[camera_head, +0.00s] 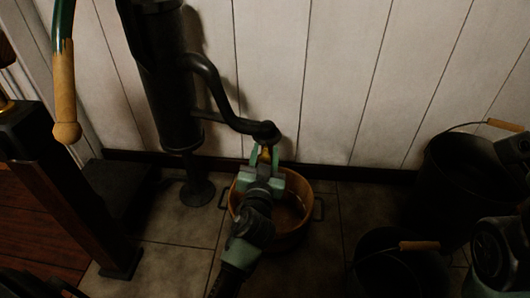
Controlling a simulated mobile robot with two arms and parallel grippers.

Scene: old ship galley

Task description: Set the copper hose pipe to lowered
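A dark pump (168,90) stands against the white plank wall. A curved dark pipe (218,95) comes out of its side and bends down to a rounded end over a round copper-brown tub. No pipe here looks plainly copper in this dim light; this curved one is the likeliest match. My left gripper (264,155) is at the pipe's end, its green fingers pointing up on either side of a small golden piece. I cannot tell whether they grip it. My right arm shows at the right edge, but its gripper is not in view.
The tub (290,240) stands on the tiled floor below my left gripper. Two dark buckets with wooden grips stand at right, one at the back (460,185) and one in front (385,270). A green handle with a wooden grip (64,95) hangs at upper left.

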